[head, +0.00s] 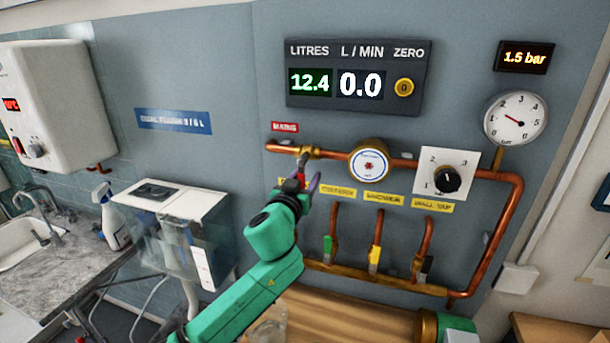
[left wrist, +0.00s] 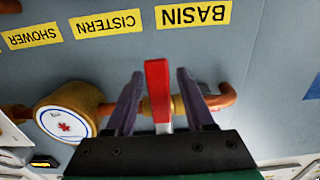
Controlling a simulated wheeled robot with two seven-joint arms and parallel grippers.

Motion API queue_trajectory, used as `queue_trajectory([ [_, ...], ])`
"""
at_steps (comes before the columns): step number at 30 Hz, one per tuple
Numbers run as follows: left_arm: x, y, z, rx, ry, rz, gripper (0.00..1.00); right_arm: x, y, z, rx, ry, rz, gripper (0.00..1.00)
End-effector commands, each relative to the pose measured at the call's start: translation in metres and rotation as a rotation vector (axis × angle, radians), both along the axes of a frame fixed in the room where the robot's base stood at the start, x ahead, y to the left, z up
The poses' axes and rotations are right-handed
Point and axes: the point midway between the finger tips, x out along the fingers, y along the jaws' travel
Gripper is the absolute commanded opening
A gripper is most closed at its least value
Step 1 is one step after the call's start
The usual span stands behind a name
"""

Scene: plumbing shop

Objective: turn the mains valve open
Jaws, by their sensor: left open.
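The mains valve (head: 308,152) is a brass fitting on the upper copper pipe, below the red MAINS label (head: 285,127). Its red lever (left wrist: 158,92) stands crosswise to the pipe in the left wrist view. In the head view the lever hangs down and is partly hidden by my gripper. My left gripper (head: 309,184) is at the lever. In the left wrist view its two fingers (left wrist: 160,98) are open, one on each side of the lever, with visible gaps. My right gripper is not in view.
A round meter (head: 369,159) and a dial knob (head: 447,179) sit to the right on the pipe. The display (head: 358,76) reads 12.4 litres and 0.0 L/min. The pressure display (head: 524,57) reads 1.5 bar. Green, yellow and dark tap handles hang below.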

Motion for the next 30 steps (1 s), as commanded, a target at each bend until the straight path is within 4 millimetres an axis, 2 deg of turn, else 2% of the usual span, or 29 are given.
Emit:
queue_trajectory([
  [5, 0.0001, 0.0000, -0.0006, 0.000, 0.000, 0.000, 0.54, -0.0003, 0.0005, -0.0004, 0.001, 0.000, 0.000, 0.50],
  [8, 0.0000, 0.0001, -0.0006, 0.000, 0.000, 0.000, 0.19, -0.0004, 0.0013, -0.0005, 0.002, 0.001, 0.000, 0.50],
  [9, 0.0000, 0.0001, -0.0007, 0.000, 0.001, 0.000, 0.04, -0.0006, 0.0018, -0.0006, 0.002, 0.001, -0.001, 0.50],
  [10, 0.0001, 0.0002, -0.0006, 0.000, 0.001, 0.000, 0.00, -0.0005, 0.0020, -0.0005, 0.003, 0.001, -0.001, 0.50],
  [30, -0.0001, 0.0003, -0.0009, -0.001, 0.001, 0.001, 0.00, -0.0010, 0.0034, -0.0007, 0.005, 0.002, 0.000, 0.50],
])
